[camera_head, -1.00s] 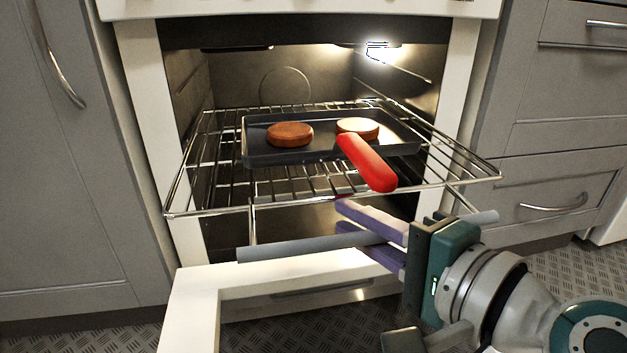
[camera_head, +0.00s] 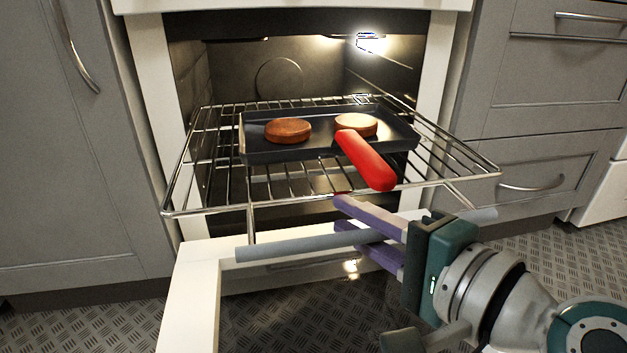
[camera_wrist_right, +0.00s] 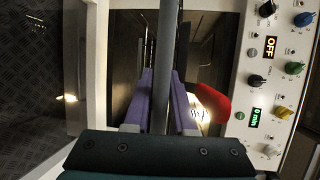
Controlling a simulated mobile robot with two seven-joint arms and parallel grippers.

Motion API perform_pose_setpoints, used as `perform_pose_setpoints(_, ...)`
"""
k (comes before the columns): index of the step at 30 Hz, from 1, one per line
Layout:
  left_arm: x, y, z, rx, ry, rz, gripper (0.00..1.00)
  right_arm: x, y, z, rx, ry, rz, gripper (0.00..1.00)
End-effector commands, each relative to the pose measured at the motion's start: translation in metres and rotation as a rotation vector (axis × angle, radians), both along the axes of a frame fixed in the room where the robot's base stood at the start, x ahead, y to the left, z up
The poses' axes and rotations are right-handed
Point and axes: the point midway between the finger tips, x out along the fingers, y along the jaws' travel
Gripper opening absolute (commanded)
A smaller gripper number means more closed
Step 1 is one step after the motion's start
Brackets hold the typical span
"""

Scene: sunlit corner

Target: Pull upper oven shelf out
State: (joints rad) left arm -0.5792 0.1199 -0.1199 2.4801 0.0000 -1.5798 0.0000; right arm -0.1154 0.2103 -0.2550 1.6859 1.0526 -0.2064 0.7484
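The upper oven shelf (camera_head: 215,208) is a chrome wire rack, well out of the oven with its front part over the open door. A grey handle bar (camera_head: 290,246) hangs on struts below its front edge. My right gripper (camera_head: 342,215) is shut on this bar, one purple finger on each side; in the right wrist view the bar (camera_wrist_right: 167,60) runs between both fingers. A dark baking pan (camera_head: 270,153) with a red handle (camera_head: 366,160) rests on the shelf, holding two round patties, one browner (camera_head: 288,130) and one paler (camera_head: 356,124). My left gripper is out of view.
The oven door (camera_head: 195,290) is folded down below the shelf. Grey cabinets stand left (camera_head: 80,180) and right (camera_head: 550,90) of the oven. The control panel (camera_wrist_right: 245,70) shows in the right wrist view. Metal-plate floor (camera_head: 90,320) is clear in front.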

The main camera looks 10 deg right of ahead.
Motion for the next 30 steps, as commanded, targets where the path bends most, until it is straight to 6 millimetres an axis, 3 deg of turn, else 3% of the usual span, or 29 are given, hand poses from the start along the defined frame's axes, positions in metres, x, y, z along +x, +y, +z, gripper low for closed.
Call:
perform_pose_setpoints(6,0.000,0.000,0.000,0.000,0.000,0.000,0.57,0.000,0.000,0.000,0.000,0.000,0.000,0.48)
perform_pose_setpoints(15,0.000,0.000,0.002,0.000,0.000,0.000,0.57,-0.004,-0.002,0.001,-0.003,0.001,0.001,0.48)
perform_pose_setpoints(30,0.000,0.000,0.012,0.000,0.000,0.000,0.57,-0.081,-0.037,0.015,-0.004,0.002,0.002,0.48)
